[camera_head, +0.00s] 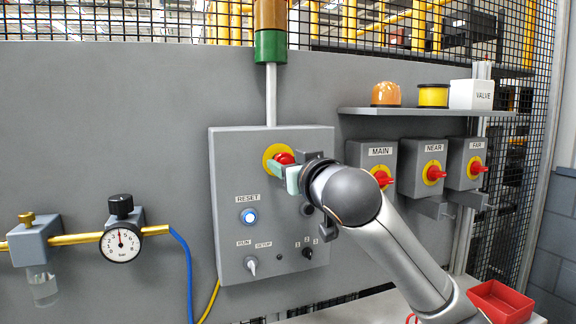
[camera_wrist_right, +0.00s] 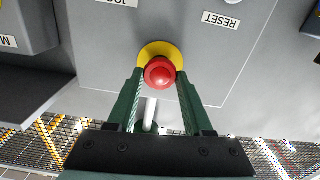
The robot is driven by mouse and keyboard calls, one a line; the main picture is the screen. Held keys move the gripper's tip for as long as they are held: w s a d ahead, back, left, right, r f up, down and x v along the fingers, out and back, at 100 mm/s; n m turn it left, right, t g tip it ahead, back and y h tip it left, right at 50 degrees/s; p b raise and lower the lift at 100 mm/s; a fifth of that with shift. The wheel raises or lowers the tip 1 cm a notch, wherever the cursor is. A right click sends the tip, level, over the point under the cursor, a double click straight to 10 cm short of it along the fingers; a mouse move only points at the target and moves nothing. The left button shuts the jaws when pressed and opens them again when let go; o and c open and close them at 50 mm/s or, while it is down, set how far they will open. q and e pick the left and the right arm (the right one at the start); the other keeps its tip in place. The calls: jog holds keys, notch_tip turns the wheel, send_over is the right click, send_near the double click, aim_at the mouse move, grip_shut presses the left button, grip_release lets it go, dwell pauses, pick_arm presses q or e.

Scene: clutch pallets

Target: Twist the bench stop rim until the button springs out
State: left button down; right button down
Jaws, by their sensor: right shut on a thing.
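The bench stop is a red mushroom button (camera_head: 284,158) on a yellow round backing (camera_head: 269,152), near the top middle of the grey control box (camera_head: 230,180). My right gripper (camera_head: 284,170) reaches it from the right, its pale green fingers at the red button. In the right wrist view the red button (camera_wrist_right: 160,73) sits between the two dark green fingertips of my right gripper (camera_wrist_right: 160,80), which are shut on its rim. The yellow backing (camera_wrist_right: 157,50) shows behind it. Whether the button is pressed in or out is hard to tell. My left gripper is not in view.
The box also carries a lit blue RESET button (camera_head: 249,216) and a RUN/SETUP switch (camera_head: 251,264). Right of my arm are MAIN (camera_head: 370,160), NEAR (camera_head: 420,168) and FAR (camera_head: 466,163) switches under a shelf (camera_head: 425,111). A pressure gauge (camera_head: 121,243) is at left.

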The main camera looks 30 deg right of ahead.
jog(key=m, duration=0.3)
jog(key=shift+d+m, duration=0.1)
jog(key=shift+m, duration=1.7)
jog(key=shift+c, duration=1.4)
grip_release()
jog(key=shift+s, duration=0.1)
jog(key=b+v, duration=0.1)
jog(key=v, duration=1.1)
jog(key=shift+s, duration=0.2)
